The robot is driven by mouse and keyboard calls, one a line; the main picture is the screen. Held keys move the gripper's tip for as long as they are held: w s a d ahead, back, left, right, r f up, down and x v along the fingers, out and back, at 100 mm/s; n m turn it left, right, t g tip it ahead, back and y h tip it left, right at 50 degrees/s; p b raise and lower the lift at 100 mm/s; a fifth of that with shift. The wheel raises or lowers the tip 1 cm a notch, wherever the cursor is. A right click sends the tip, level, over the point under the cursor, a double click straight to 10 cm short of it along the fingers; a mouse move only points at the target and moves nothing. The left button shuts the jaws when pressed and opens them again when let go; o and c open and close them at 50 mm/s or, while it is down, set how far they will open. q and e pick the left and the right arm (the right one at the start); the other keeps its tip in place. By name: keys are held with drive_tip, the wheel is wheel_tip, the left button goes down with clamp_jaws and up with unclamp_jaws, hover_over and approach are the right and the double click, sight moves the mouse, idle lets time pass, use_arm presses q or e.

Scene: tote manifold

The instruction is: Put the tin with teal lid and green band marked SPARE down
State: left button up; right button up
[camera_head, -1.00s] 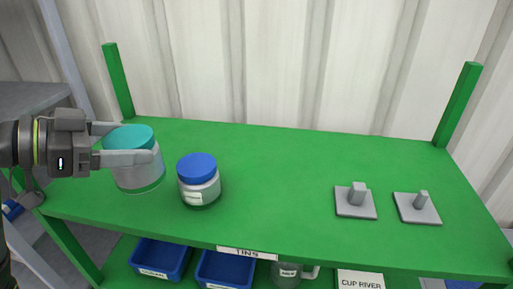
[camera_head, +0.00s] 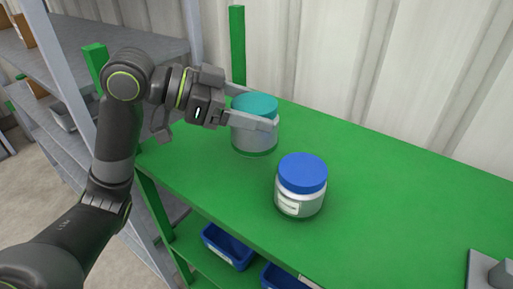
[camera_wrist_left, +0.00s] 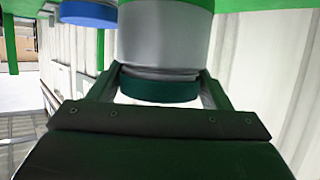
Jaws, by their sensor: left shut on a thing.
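The tin with the teal lid (camera_head: 254,106) is upright at the left end of the green shelf top, with a green band round its base. It also shows in the left wrist view (camera_wrist_left: 165,45), where its lid looks dark. My left gripper (camera_head: 262,114) comes in from the left, shut on this tin, with one finger on each side just below the lid. The base is at or very close to the shelf surface; I cannot tell whether it touches. No SPARE marking is readable. My right gripper is out of view.
A white tin with a blue lid (camera_head: 301,186) stands just in front and to the right. A grey plate with a peg (camera_head: 488,270) is at the lower right. Blue bins (camera_head: 229,247) sit on the lower shelf.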

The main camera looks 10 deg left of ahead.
sight(252, 140)
use_arm(q)
wheel_tip(252, 140, down, 3)
drive_tip(key=shift+f+b, duration=0.1)
drive_tip(key=shift+b, duration=0.85)
wheel_tip(252, 140, down, 4)
drive_tip(key=b, duration=0.3)
drive_tip(key=shift+r, duration=0.2)
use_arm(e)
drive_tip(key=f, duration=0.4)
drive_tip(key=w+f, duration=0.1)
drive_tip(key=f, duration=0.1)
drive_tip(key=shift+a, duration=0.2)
use_arm(q)
drive_tip(key=o, duration=0.5)
drive_tip(key=shift+f, duration=0.15)
drive_tip(key=o, duration=0.5)
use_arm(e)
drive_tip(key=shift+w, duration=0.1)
